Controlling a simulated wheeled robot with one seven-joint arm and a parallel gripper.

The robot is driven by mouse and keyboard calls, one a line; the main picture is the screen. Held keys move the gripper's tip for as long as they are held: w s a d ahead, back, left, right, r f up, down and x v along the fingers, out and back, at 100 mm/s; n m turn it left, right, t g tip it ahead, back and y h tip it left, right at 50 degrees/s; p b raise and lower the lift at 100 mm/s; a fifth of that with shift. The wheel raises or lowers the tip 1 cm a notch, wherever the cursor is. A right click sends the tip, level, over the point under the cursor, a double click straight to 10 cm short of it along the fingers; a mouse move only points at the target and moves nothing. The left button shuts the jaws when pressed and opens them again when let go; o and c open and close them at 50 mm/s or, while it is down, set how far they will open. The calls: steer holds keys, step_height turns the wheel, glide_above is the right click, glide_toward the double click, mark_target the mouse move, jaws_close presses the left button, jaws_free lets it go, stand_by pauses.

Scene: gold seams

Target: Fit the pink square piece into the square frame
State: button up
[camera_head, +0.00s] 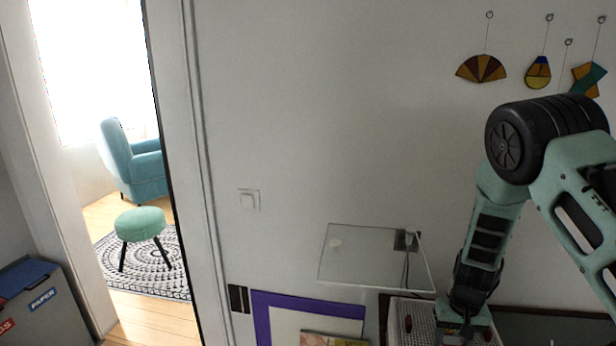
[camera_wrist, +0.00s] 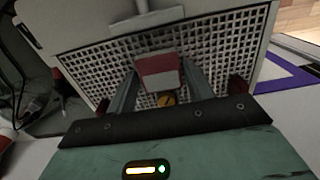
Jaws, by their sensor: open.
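My gripper (camera_wrist: 157,90) is open in the wrist view, its two fingers reaching over a white perforated surface (camera_wrist: 95,60). I cannot identify the pink square piece or the square frame with certainty in either view.
The perforated surface, with red parts at its sides, also shows in the head view (camera_head: 420,334). A purple-edged board (camera_head: 300,301) lies left of it. A clear glass shelf (camera_head: 375,258) juts from the wall nearby. Dark cables (camera_wrist: 40,100) lie at the left of the wrist view.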

steer(key=c, duration=0.5)
steer(key=shift+r, duration=0.15)
step_height(320, 180, up, 11)
steer(key=p, duration=0.7)
steer(key=shift+p, duration=0.4)
stand_by(1.2)
steer(key=shift+f, duration=0.2)
